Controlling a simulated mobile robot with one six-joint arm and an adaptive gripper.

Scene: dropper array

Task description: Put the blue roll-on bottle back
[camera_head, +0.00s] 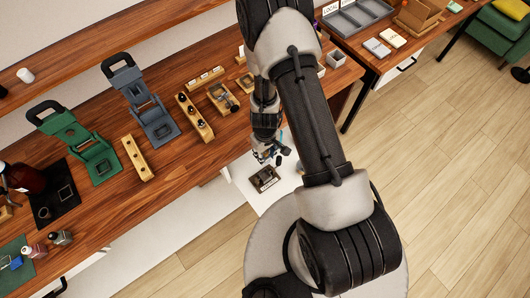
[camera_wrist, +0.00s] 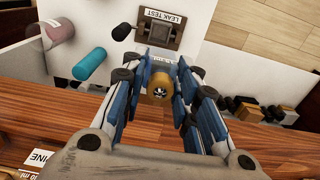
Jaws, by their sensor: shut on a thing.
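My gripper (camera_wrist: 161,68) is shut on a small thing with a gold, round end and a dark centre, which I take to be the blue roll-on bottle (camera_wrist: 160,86). Its body is mostly hidden between the blue-and-grey fingers. In the head view, my gripper (camera_head: 268,155) hangs in front of the wooden bench, just above the dark leak test fixture (camera_head: 264,179). In the wrist view this fixture (camera_wrist: 160,30) shows past the fingertips, with its "LEAK TEST" label. The held thing is too small to make out in the head view.
The leak test fixture stands on a white surface (camera_head: 243,171) beside the bench (camera_head: 110,205). Wooden holders (camera_head: 195,118), a green press (camera_head: 85,145) and a blue-grey press (camera_head: 150,108) stand on the bench. A teal cylinder (camera_wrist: 90,64) shows left of the fingers. Open floor lies right.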

